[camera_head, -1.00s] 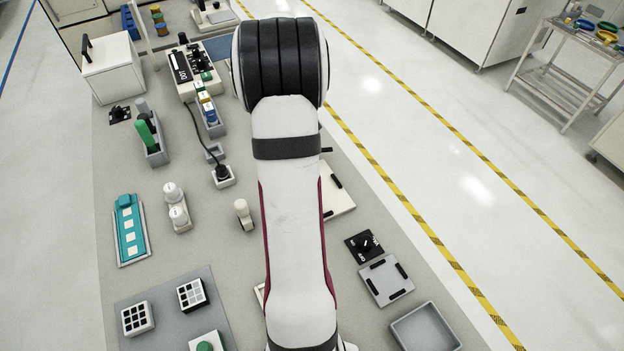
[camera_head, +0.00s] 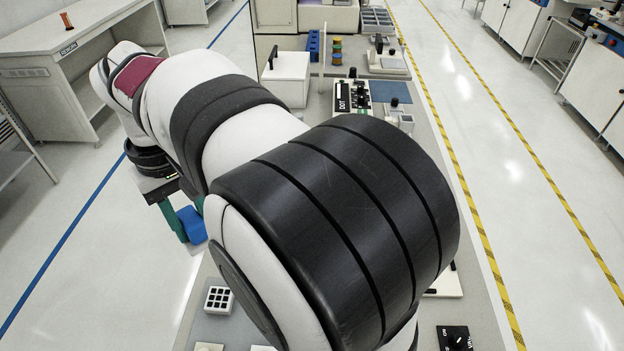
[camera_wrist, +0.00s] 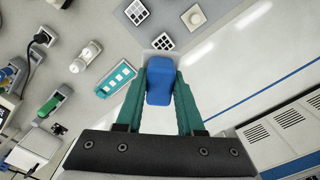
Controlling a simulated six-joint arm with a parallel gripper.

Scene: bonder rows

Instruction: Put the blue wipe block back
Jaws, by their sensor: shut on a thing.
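My gripper (camera_wrist: 160,70) is shut on the blue wipe block (camera_wrist: 159,86), with one teal finger on each side of it in the wrist view. In the head view my gripper (camera_head: 183,224) hangs at the left, and the blue block (camera_head: 192,226) shows between the fingers, off the left edge of the bench in the picture. The block is clear of any surface as far as I can tell. A teal tray with white squares (camera_wrist: 117,79) lies on the bench left of the block in the wrist view. My arm hides much of the bench in the head view.
A grid box (camera_head: 218,299) stands on the bench near the front. The wrist view shows white round-topped pieces (camera_wrist: 86,56), a holder with a green piece (camera_wrist: 50,103) and a grey mat (camera_wrist: 178,36). Pale floor and white cabinets (camera_wrist: 285,121) lie to the right there.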

